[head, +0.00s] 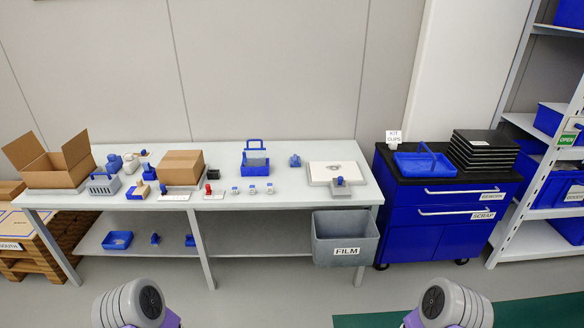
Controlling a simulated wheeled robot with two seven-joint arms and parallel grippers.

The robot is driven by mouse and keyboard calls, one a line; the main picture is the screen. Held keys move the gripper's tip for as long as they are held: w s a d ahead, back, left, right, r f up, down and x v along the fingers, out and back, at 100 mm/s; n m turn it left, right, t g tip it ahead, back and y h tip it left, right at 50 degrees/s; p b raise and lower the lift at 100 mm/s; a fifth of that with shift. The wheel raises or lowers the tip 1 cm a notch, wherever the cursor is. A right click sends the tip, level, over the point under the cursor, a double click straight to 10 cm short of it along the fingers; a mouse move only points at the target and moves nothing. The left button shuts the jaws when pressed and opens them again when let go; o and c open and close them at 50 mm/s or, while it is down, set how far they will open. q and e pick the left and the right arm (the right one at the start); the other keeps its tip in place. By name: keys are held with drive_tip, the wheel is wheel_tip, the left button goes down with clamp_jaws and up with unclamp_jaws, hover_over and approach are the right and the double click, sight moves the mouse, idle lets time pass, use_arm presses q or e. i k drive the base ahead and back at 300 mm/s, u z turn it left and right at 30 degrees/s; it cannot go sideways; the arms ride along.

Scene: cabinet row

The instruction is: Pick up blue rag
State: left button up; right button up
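I cannot pick out a blue rag for certain. Small blue things stand on the white workbench (240,215): a blue item (295,160) right of the middle and a blue bottle-like item (114,163) at the left. More small blue items (155,239) lie on its lower shelf, too small to identify. Only rounded grey and purple parts of my two arms show at the bottom edge, well in front of the bench. Neither gripper is in view.
An open cardboard box (55,178), a closed box (181,167) and a blue caddy (255,162) stand on the bench. A grey FILM bin (345,238) hangs at its front right. A blue drawer cabinet (440,225) stands right. Floor before the bench is clear.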

sight(295, 160)
drive_tip(key=u, duration=0.5)
drive_tip(key=i, duration=1.25)
drive_tip(key=z, duration=0.65)
drive_tip(key=i, duration=1)
drive_tip(key=z, duration=1)
